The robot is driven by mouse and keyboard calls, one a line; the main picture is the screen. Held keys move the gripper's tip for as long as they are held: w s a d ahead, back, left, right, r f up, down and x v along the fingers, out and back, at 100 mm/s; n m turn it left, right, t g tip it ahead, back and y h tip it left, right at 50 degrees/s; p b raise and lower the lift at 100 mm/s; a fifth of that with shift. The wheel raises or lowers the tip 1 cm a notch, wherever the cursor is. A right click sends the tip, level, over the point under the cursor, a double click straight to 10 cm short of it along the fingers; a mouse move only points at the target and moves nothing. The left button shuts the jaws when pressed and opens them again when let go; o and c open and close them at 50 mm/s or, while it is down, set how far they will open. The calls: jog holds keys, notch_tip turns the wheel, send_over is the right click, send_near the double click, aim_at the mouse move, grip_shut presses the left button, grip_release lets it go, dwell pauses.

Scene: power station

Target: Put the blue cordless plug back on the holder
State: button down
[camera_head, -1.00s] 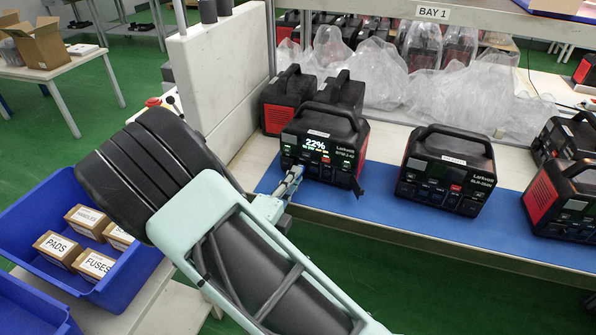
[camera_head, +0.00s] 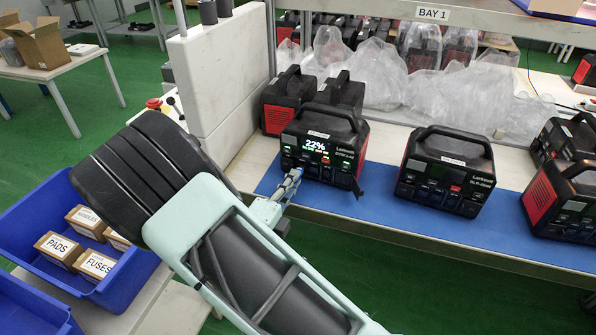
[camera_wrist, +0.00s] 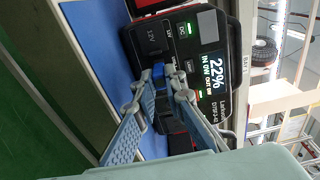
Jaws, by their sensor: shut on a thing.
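My gripper (camera_head: 291,181) is at the lower front of the power station (camera_head: 324,142) whose display reads 22%. In the wrist view, my two fingers (camera_wrist: 159,81) are shut on the small blue plug (camera_wrist: 158,76), in front of the station's dark front panel (camera_wrist: 178,47). The plug is mostly hidden between the fingertips. I cannot tell whether it touches a socket or is seated in it. I cannot make out a separate holder for it in these views.
A similar power station (camera_head: 446,172) stands to the right on the blue mat (camera_head: 400,228), with another beyond it. A white partition (camera_head: 215,75) stands to the left. A blue bin (camera_head: 130,285) with small boxes sits at lower left. Clear plastic wrap (camera_head: 385,85) lies behind.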

jog(key=shift+p+v, duration=0.65)
jog(key=shift+v, duration=0.95)
